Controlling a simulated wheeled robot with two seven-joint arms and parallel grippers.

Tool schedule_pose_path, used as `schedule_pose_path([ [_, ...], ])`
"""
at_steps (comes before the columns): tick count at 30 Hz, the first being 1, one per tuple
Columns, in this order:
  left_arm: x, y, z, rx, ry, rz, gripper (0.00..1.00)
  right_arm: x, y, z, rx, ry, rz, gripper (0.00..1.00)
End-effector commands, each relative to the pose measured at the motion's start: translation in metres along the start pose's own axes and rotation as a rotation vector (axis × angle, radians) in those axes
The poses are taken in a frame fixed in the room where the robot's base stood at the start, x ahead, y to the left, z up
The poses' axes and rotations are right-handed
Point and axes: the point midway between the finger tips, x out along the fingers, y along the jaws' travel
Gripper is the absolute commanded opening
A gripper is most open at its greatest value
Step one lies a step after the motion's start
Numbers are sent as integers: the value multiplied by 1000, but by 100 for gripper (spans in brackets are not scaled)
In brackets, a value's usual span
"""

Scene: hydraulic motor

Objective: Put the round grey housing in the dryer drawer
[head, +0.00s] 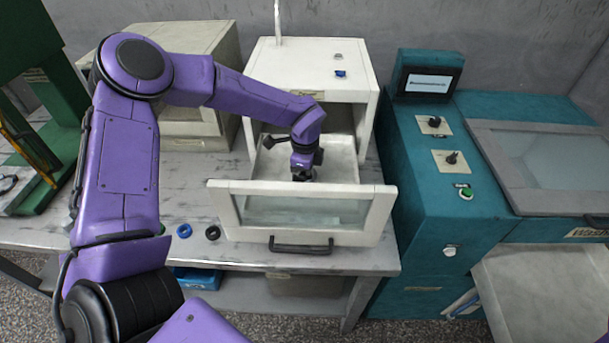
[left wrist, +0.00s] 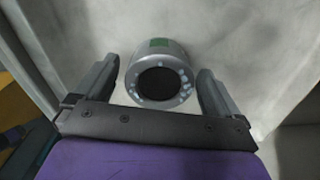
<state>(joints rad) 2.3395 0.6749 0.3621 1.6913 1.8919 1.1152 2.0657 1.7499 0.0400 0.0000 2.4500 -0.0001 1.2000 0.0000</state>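The round grey housing (left wrist: 160,72) shows in the left wrist view, with a dark round centre, small bright spots around it and a green patch on its side. It appears to rest on the pale floor of the dryer drawer (head: 300,188), which is pulled out below the white dryer (head: 310,72). My left gripper (head: 302,178) reaches down into the drawer. In the left wrist view its fingers (left wrist: 160,80) are apart on either side of the housing, with narrow gaps visible. In the head view my gripper hides the housing. My right gripper is not in view.
The drawer's glazed front (head: 305,212) and black handle (head: 300,246) stand toward me. A teal machine (head: 430,210) is close on the right. A blue ring (head: 184,230) and a black ring (head: 212,233) lie on the table left of the drawer.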

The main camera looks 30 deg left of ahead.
Motion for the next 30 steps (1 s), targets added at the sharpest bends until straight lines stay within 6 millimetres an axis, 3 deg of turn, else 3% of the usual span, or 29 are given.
schedule_pose_path([
  [5,-6,0,0,0,0,0,98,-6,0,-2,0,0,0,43],
  [7,-11,-1,0,-1,2,-4,98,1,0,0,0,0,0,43],
  [15,-78,-1,0,-2,3,-6,98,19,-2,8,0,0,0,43],
  [21,-115,0,0,-1,1,-2,98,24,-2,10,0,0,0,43],
  [30,-124,0,0,0,0,0,98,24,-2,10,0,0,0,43],
])
